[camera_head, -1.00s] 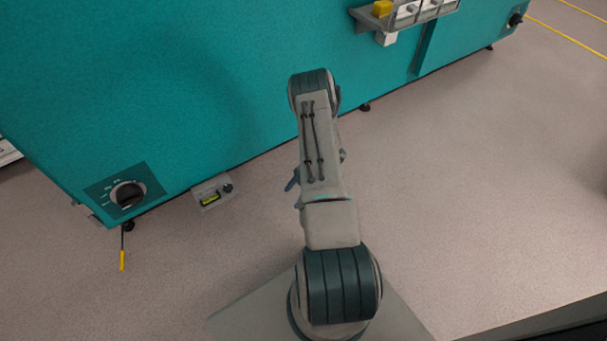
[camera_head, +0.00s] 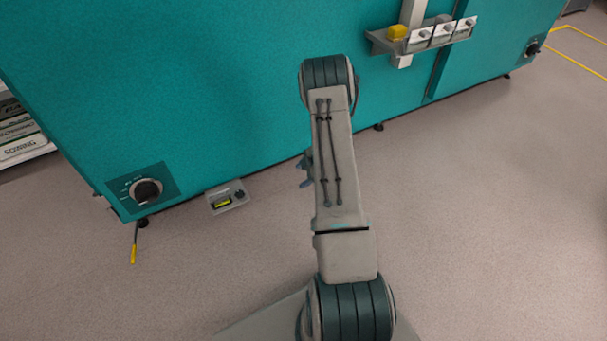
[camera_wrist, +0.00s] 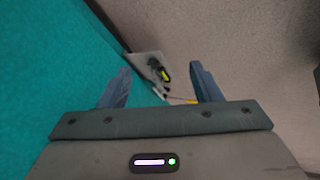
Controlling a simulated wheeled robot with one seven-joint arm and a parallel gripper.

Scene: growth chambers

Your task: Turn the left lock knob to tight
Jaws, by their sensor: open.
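The left lock knob (camera_head: 146,191) is a round dark knob with a pale rim, on a dark square dial plate at the lower left of the teal chamber front. White marks surround it, too small to read. A similar right knob (camera_head: 532,47) is at the chamber's far right end. My gripper (camera_wrist: 160,67) is open and empty in the wrist view, its two blue-grey fingers apart. In the head view my arm mostly hides it; a bit of it shows left of the arm, well right of the left knob.
A yellow-tipped rod (camera_head: 133,252) hangs below the knob. A shelf (camera_head: 425,40) juts out at upper right.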

